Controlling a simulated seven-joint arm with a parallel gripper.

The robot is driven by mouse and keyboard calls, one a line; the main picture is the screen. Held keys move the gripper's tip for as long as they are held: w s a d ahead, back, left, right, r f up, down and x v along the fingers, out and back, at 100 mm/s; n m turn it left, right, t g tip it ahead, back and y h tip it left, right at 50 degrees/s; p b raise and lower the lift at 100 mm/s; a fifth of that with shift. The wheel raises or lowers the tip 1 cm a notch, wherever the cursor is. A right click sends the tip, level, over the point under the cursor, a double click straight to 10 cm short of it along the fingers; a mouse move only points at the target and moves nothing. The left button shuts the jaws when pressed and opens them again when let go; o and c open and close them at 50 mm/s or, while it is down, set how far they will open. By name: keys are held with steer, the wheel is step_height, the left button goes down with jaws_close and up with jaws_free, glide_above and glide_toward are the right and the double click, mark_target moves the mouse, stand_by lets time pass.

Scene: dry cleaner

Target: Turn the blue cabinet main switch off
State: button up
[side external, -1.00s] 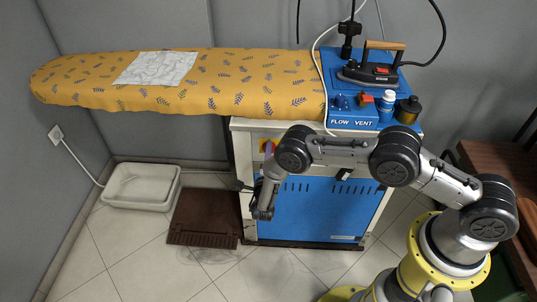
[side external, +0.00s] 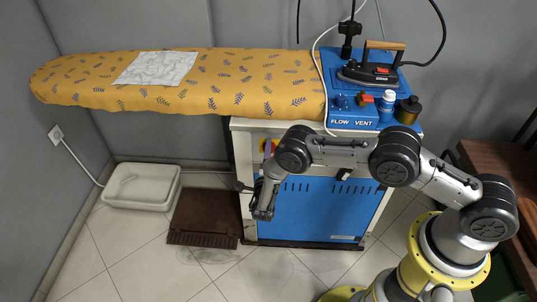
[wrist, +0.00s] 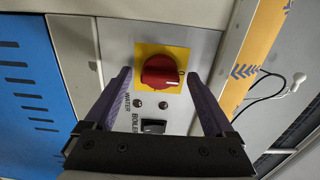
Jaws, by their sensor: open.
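The main switch is a red rotary knob (wrist: 160,73) on a yellow plate (wrist: 177,52), set in the pale control panel of the blue cabinet (side external: 312,212). The knob has a white pointer mark toward its right side in the wrist view. My gripper (wrist: 158,82) is open, with one dark purple finger on each side of the knob in that view. I cannot tell whether either finger touches it. In the side view my arm hides most of the panel, and only a bit of the yellow plate shows.
Below the knob in the wrist view are two small round indicators, WATER and BOILER labels and a black rocker switch (wrist: 153,127). The ironing board (side external: 215,88) overhangs left of the cabinet top. An iron (side external: 370,73) and bottles stand on top. A pale basin (side external: 142,188) sits on the floor.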

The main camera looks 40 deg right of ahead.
steer(key=v, duration=1.3)
steer(key=shift+s+a, duration=0.25)
steer(key=shift+s, duration=0.05)
